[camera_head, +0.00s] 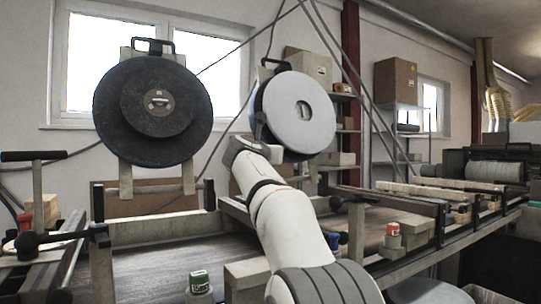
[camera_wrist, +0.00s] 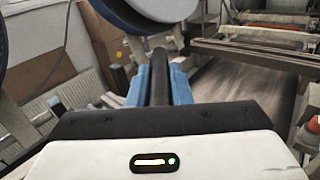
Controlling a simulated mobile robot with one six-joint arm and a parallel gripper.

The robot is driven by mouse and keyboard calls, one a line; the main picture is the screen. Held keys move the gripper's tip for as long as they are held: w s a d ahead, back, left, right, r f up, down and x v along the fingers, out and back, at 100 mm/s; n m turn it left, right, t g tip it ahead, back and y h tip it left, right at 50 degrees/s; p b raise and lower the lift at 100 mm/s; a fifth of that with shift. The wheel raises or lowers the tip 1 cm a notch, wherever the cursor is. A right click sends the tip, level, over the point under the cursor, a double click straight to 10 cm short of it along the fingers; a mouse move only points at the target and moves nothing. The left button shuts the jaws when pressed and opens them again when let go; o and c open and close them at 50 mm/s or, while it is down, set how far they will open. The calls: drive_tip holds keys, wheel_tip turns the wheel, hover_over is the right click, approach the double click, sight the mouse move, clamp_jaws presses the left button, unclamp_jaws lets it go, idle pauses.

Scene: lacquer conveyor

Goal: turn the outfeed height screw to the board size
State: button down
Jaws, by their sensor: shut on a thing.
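In the wrist view the two blue fingers of my gripper (camera_wrist: 159,88) stand on either side of a dark upright grip (camera_wrist: 159,76) and are shut on it. Its lower end is hidden behind the dark front of my gripper. Whether this grip is the handle of the outfeed height screw cannot be told for sure. In the head view my white arm reaches over the machine, and my gripper is hidden or too unclear to place there. No scale or board size can be read in either view.
Two large discs, a black one (camera_head: 152,112) and a white one (camera_head: 299,112), stand above the conveyor bed (camera_head: 165,262). A T-handled post (camera_head: 36,190) rises at left.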

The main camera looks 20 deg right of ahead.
drive_tip(key=shift+f+m+h, duration=0.15)
drive_tip(key=shift+m+h, duration=0.15)
drive_tip(key=c, duration=1.3)
unclamp_jaws()
drive_tip(key=shift+v, duration=3.9)
drive_tip(key=shift+r, duration=0.2)
